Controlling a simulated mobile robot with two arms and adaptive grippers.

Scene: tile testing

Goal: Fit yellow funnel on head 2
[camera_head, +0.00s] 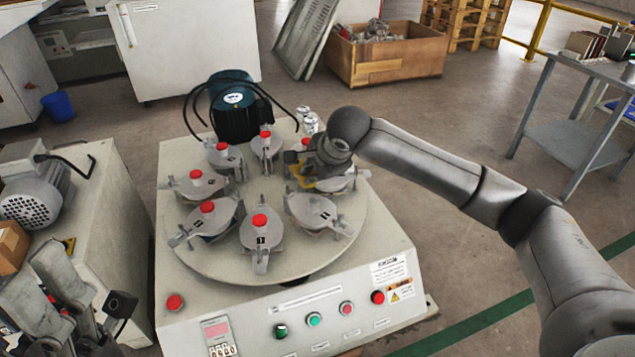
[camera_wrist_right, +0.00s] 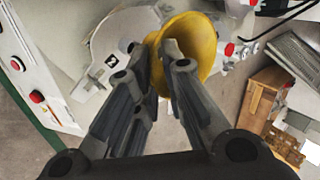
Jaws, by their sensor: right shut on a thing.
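My right gripper (camera_head: 305,178) is shut on the yellow funnel (camera_head: 301,184) above the back right part of the turntable. In the right wrist view the fingers (camera_wrist_right: 163,72) pinch the rim of the funnel (camera_wrist_right: 197,45), with its wide mouth tilted. A grey head with a small dark label (camera_wrist_right: 130,47), which looks like a 2, lies beside and partly behind the funnel. It seems to be the front right head (camera_head: 312,207) in the head view. The gripper hides part of the heads behind it; I cannot tell whether the funnel touches one.
The turntable (camera_head: 290,272) carries several grey heads with red knobs (camera_head: 260,220) in a ring. A dark motor (camera_head: 236,110) with black cables stands behind it. The front panel (camera_head: 340,318) has several buttons. A cabinet with a grey motor (camera_head: 35,190) stands at left.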

